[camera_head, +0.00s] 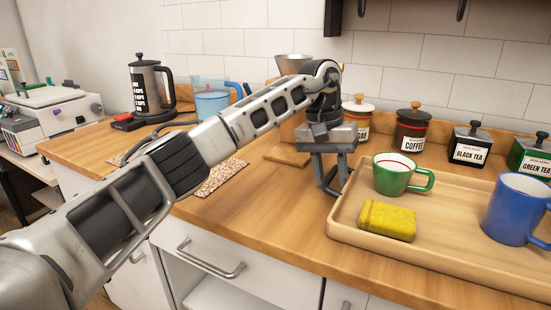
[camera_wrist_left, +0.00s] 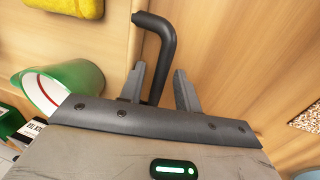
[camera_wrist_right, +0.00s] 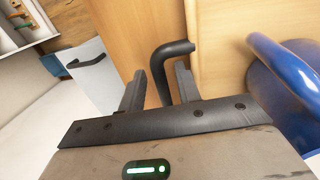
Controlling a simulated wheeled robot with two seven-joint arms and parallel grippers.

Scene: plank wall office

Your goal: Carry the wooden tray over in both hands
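The wooden tray (camera_head: 461,263) lies on the counter at the right of the head view, with a dark handle (camera_head: 331,185) at its left end. On it are a green mug (camera_head: 391,175), a yellow sponge (camera_head: 387,220) and a blue mug (camera_head: 512,209). My left gripper (camera_head: 331,170) points down at the left handle; in the left wrist view, the handle (camera_wrist_left: 164,45) stands between its open fingers. My right gripper (camera_wrist_right: 160,85) is outside the head view. In the right wrist view its fingers are open, with the other handle (camera_wrist_right: 170,52) between them.
A sugar jar (camera_head: 357,118), coffee jar (camera_head: 412,130) and tea tins (camera_head: 469,146) stand behind the tray. The counter (camera_head: 270,215) left of the tray has bare room.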

